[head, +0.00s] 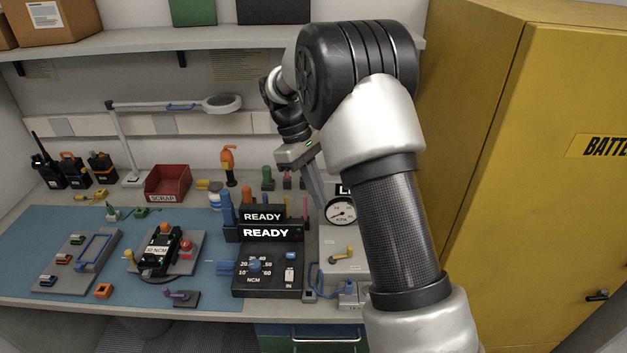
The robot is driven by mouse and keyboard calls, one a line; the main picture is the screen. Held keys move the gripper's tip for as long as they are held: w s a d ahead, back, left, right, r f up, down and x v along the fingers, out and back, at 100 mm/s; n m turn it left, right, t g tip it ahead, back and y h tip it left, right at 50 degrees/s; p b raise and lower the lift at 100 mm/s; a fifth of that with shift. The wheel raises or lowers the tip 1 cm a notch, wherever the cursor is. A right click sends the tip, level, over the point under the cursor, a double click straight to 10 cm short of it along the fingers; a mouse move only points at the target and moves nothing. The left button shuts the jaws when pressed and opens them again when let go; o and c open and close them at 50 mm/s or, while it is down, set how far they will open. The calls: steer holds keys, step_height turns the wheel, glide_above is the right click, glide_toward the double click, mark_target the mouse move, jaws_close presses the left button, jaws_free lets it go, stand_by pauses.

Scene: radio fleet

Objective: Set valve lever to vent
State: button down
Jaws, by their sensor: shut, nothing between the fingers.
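A small lever with a yellow-orange handle (342,256) sits on a light grey panel (330,273) at the right end of the bench. It looks like the valve lever; its position markings are too small to read. A round white pressure gauge (341,211) stands just behind it, under a black label partly hidden by my arm. My gripper (317,198) hangs above and behind the panel, fingers pointing down. It is shut and empty, apart from the lever. My arm hides the panel's right side.
Two black "READY" blocks (264,233) and a dial box (267,270) stand left of the panel. A blue hose or handle (312,284) lies at its front left. A blue mat (209,240) holds fixtures and radio parts. A yellow cabinet (545,200) closes off the right.

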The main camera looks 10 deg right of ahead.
steer(key=shift+v, duration=2)
steer(key=s+d+r+m+t+y+p, duration=0.2)
steer(key=s+r+m+t, duration=0.2)
steer(key=s+r, duration=0.9)
steer(key=s+r+m+t+y+p, duration=0.1)
steer(key=s+m+t, duration=0.3)
steer(key=s, duration=1)
steer(key=shift+r+m+t+p, duration=0.4)
steer(key=shift+r+m, duration=0.1)
steer(key=shift+r, duration=0.05)
